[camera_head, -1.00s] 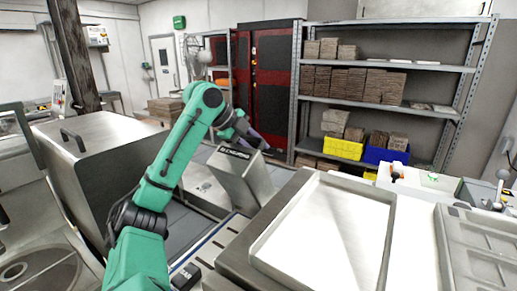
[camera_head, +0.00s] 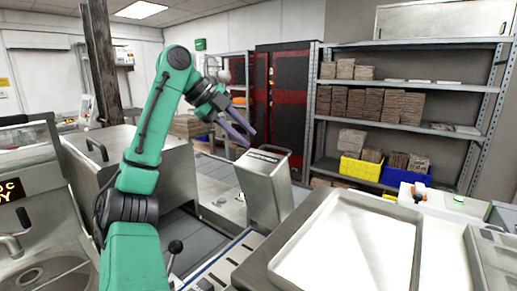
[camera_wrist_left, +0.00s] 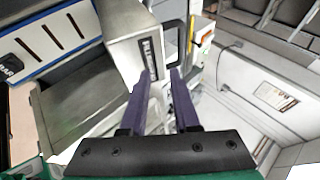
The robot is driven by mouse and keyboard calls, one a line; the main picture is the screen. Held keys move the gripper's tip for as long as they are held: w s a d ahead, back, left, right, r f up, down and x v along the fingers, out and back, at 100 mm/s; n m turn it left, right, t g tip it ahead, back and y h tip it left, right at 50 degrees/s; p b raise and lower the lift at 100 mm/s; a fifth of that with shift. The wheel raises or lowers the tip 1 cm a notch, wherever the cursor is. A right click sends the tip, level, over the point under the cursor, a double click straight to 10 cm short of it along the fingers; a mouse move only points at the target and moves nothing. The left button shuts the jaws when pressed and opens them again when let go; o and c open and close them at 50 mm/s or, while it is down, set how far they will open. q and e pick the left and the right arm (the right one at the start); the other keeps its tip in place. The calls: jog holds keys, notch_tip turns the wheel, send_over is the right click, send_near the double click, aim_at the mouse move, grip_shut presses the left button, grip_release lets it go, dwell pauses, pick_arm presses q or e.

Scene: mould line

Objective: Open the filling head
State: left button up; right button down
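A grey metal box-shaped head (camera_head: 268,195) with a dark label on top stands tilted over the line in the middle of the head view. I take it for the filling head; the label is too small to read. It also shows in the left wrist view (camera_wrist_left: 123,40), with a dark bar handle (camera_wrist_left: 190,42) beside it, ahead of the fingers. My left gripper (camera_head: 243,130) has two purple fingers, apart and empty, just above and behind the head's top. They also show in the left wrist view (camera_wrist_left: 159,75). My right gripper is out of view.
A large metal hood (camera_head: 165,165) with a black handle stands left of the head. A white-filled tray (camera_head: 350,245) lies to the right. A shelf (camera_head: 400,127) with brown stacks, a yellow bin (camera_head: 360,170) and a blue bin (camera_head: 403,177) stands behind. A dark post (camera_head: 98,60) rises at left.

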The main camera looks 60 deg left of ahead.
pick_arm(q)
jog(key=shift+v, duration=0.8)
jog(key=shift+w, duration=0.1)
jog(key=c, duration=0.3)
jog(key=shift+w+r+n, duration=0.1)
jog(key=shift+r+n, duration=0.1)
jog(key=shift+n, duration=0.3)
grip_shut()
notch_tip(320, 180, up, 3)
jog(key=w+d+n+y, duration=0.2)
jog(key=w+n+y, duration=0.1)
jog(key=n, duration=0.7)
jog(key=r+n+g+y+p, duration=0.1)
jog(key=n+g+y, duration=0.1)
jog(key=n, duration=0.7)
send_over(281, 155)
jog(key=s, duration=0.2)
jog(key=x, duration=0.3)
jog(key=p+x, duration=0.1)
jog(key=x, duration=0.2)
jog(key=p+x, duration=0.1)
jog(key=x, duration=0.3)
jog(key=shift+w+d, duration=0.3)
jog(key=s, duration=0.2)
jog(key=s+d, duration=0.1)
jog(key=s, duration=0.1)
jog(key=shift+f, duration=0.4)
jog(key=shift+w+d+f, duration=0.1)
jog(key=shift+w, duration=0.05)
